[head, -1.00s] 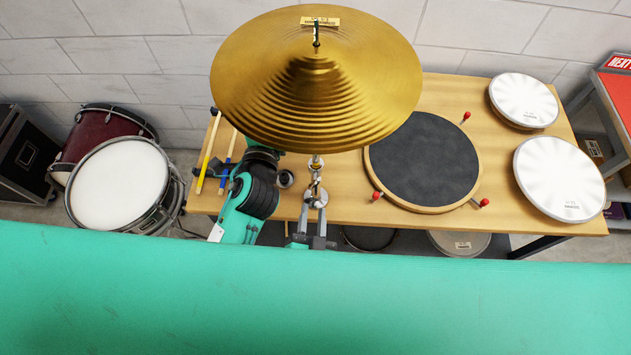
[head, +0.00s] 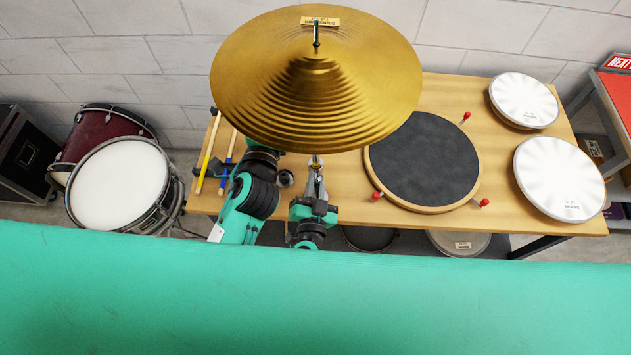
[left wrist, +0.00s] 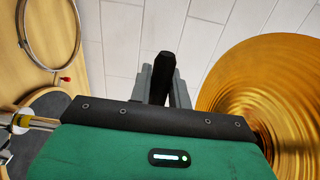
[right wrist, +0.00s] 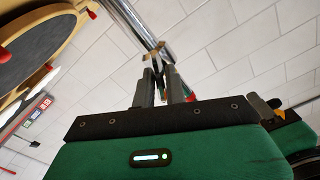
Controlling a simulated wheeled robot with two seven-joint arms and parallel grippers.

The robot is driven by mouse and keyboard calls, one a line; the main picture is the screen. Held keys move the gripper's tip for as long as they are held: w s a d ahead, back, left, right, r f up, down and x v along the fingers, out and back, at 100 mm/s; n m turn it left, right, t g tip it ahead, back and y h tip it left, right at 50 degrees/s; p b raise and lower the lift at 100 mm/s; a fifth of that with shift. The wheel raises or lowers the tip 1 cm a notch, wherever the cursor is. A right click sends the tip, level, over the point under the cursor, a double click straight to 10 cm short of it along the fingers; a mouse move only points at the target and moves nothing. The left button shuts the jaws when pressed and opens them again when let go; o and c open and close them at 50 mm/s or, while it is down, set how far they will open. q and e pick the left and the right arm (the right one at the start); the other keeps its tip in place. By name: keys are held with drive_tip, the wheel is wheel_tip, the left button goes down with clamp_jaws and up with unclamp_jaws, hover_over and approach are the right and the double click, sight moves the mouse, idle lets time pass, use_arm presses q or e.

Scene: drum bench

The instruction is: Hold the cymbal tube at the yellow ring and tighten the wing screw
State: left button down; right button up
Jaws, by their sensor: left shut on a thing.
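The gold cymbal (head: 310,85) is mounted on its stand and covers the tube's upper part in the head view. In the right wrist view the chrome tube (right wrist: 128,20) runs diagonally, with a gold-yellow ring (right wrist: 153,50) near my right fingertips. My right gripper (right wrist: 161,78) has its fingers apart beside the tube. In the head view it (head: 317,180) points up below the cymbal's front rim. My left gripper (left wrist: 164,75) is shut on a black rod-like thing (left wrist: 163,70); whether it is the wing screw I cannot tell. The cymbal (left wrist: 265,95) shows to its right.
A wooden bench (head: 345,195) carries a dark round pad (head: 424,160) with red-tipped screws, two white pads (head: 558,180) and drumsticks (head: 208,158) at the left. A snare drum (head: 118,185) stands left of the bench. The cymbal overhangs both grippers.

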use_arm(q)
drive_tip(key=shift+r, duration=0.15)
use_arm(e)
clamp_jaws()
